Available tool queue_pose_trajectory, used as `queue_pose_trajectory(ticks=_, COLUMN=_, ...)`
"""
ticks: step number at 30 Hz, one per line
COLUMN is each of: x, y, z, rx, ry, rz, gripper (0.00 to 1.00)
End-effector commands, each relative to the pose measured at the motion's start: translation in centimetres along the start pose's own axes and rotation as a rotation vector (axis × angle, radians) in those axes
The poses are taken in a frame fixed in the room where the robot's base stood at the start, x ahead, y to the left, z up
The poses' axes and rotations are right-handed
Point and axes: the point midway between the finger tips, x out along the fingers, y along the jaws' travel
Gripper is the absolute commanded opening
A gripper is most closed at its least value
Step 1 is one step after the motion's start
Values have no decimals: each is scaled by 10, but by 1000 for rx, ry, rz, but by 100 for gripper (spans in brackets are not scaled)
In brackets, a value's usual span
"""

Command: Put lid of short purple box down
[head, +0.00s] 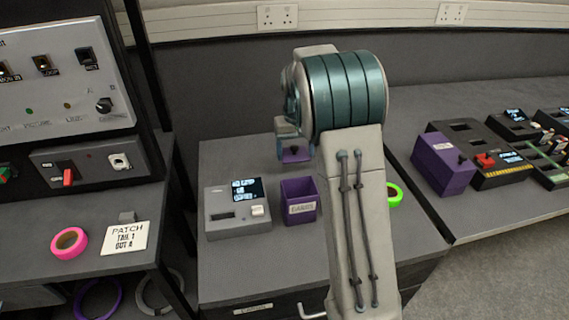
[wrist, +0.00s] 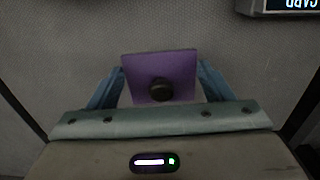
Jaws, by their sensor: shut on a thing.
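My gripper (wrist: 160,84) is shut on a purple square lid with a dark round knob (wrist: 142,68), one finger at each side. In the head view the lid (head: 296,155) shows beneath my gripper, above the back of the middle grey table, apart from the boxes. An open purple box (head: 301,213) with a paper label stands upright on that table, below and in front of the lid in the picture. My arm hides part of the table to its right.
A grey card device (head: 237,222) with a small screen stands left of the open box. A green tape roll (head: 394,195) lies right of my arm. The table behind the open box looks clear.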

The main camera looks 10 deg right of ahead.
Motion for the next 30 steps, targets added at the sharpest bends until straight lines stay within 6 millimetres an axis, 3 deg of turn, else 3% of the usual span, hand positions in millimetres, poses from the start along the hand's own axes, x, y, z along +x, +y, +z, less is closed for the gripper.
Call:
queue_pose_trajectory(ticks=3, x=13, y=-18, z=-11, rx=-2, ry=-1, rz=1, gripper=52)
queue_pose_trajectory(ticks=7, x=19, y=-27, z=-16, rx=1, ry=0, rz=1, gripper=52)
queue_pose_trajectory(ticks=11, x=26, y=-28, z=-17, rx=1, ry=-2, rz=1, gripper=52)
queue_pose_trajectory(ticks=18, x=58, y=-28, z=-17, rx=1, ry=-1, rz=0, gripper=52)
queue_pose_trajectory(ticks=29, x=64, y=-28, z=-17, rx=1, ry=1, rz=0, gripper=52)
queue_pose_trajectory(ticks=30, x=63, y=-28, z=-17, rx=1, ry=1, rz=0, gripper=79)
